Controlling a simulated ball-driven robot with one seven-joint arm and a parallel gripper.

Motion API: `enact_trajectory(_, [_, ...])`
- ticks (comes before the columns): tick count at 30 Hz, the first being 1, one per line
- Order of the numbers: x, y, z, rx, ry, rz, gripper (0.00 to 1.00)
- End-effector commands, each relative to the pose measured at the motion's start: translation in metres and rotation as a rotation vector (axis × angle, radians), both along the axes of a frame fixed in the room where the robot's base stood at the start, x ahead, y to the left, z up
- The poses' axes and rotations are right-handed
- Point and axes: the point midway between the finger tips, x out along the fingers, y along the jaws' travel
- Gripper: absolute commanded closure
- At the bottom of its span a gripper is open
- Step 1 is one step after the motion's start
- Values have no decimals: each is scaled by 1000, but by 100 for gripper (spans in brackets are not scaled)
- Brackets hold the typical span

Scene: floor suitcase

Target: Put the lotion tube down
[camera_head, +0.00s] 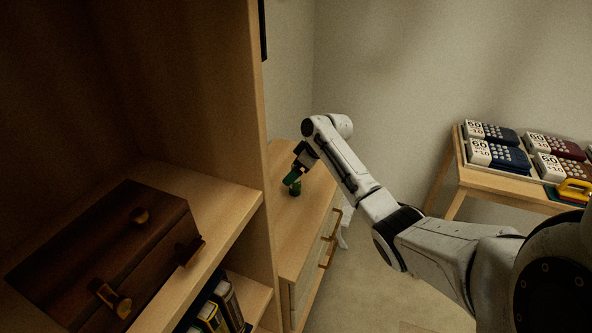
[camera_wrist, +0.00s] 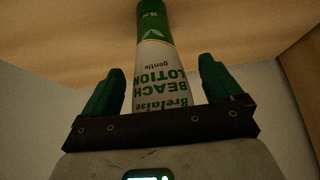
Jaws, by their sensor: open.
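The lotion tube (camera_wrist: 155,55) is white and green with "Beach Lotion" lettering, upside down in the wrist view. Its green end meets the pale wooden surface. In the head view a small green part of it (camera_head: 296,189) shows on top of the wooden dresser (camera_head: 312,205), just below my gripper (camera_head: 292,177). My gripper is open. In the wrist view its two green fingers (camera_wrist: 160,80) stand on either side of the tube, with a gap on each side. My gripper and wrist hide most of the tube in the head view.
A tall wooden shelf unit (camera_head: 257,120) stands left of the dresser, holding a dark brown case (camera_head: 110,250) and books (camera_head: 222,305) below. A small table (camera_head: 480,180) at right bears stacked boxes and a yellow-handled item (camera_head: 573,190). The dresser's near top is clear.

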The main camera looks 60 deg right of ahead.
Motion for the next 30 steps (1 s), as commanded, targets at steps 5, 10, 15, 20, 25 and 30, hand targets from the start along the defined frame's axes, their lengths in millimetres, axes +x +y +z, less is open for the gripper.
enact_trajectory(5, [0,0,3,-1,0,-1,7])
enact_trajectory(10, [-9,-1,18,-1,-3,-1,7])
enact_trajectory(15, [-28,-3,47,-2,-4,0,7])
enact_trajectory(20, [-45,-4,74,-2,-3,0,7])
enact_trajectory(25, [-58,-5,94,-1,-2,-1,7])
enact_trajectory(30, [-64,-6,103,0,0,0,7])
